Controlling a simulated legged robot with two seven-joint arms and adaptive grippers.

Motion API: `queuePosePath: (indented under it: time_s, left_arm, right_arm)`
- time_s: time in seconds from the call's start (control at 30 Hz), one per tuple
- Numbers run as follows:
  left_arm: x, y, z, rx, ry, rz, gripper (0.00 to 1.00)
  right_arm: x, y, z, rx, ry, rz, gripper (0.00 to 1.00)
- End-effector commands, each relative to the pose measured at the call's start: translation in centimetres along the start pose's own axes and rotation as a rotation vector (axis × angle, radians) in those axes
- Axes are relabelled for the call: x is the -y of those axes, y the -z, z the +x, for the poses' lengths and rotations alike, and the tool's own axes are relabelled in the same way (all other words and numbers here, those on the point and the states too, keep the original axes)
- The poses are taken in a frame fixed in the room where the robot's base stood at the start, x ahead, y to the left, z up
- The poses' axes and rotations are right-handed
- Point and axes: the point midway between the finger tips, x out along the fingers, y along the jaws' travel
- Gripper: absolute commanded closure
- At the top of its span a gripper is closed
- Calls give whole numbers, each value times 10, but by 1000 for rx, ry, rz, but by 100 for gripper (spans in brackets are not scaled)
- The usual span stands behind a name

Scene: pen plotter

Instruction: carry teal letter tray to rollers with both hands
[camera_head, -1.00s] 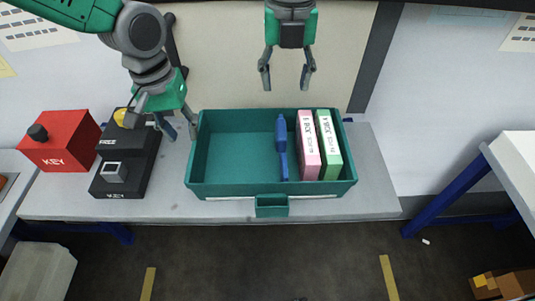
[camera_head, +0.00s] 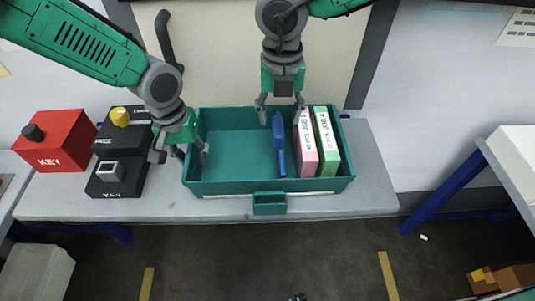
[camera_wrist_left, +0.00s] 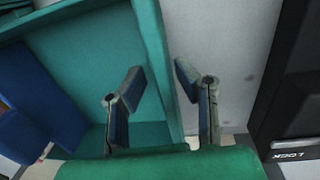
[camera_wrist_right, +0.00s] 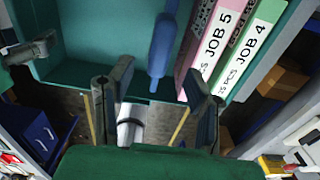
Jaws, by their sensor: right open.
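The teal letter tray (camera_head: 228,188) sits on the grey bench; it also shows in the left wrist view (camera_wrist_left: 152,45) and right wrist view (camera_wrist_right: 105,40). My left gripper (camera_head: 190,155) is open at the tray's left wall. In the left wrist view, its fingers (camera_wrist_left: 163,100) lie on either side of that wall, apart from it. My right gripper (camera_head: 280,112) is open over the tray's back edge; I cannot tell whether it touches.
Bare bench (camera_head: 375,170) lies right of the tray. Another table (camera_head: 515,150) stands further right, across a gap.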

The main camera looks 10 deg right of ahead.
Motion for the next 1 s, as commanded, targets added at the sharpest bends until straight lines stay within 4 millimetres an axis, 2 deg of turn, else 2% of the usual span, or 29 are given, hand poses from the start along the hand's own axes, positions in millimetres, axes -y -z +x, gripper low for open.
queuePosePath:
  time_s: [0.1, 0.3, 0.67, 0.7, 0.77, 0.8, 0.83, 1.0]
  left_arm:
    - [0, -1, 21, 2, 0, 1, 72]
    - [0, -1, 40, 1, 1, -1, 72]
    - [0, 0, 45, -1, 0, 0, 72]
    - [0, 0, 45, -1, 0, 0, 76]
    - [0, 0, 45, 0, 0, 0, 97]
    - [0, 0, 45, 0, 0, 0, 100]
    - [0, 0, 45, 0, 0, 0, 100]
    - [0, 0, 45, 0, 0, -1, 100]
  right_arm:
    - [0, 1, 21, -2, 1, 0, 55]
    - [0, 0, 40, 0, 0, 0, 55]
    - [0, 0, 44, 1, -1, 0, 55]
    - [0, 0, 44, 1, -1, 0, 59]
    - [0, 0, 44, 1, -1, 1, 80]
    - [0, 0, 44, 1, -1, 1, 94]
    - [0, 0, 44, 1, -1, 1, 100]
    - [0, 0, 44, 1, -1, 1, 100]
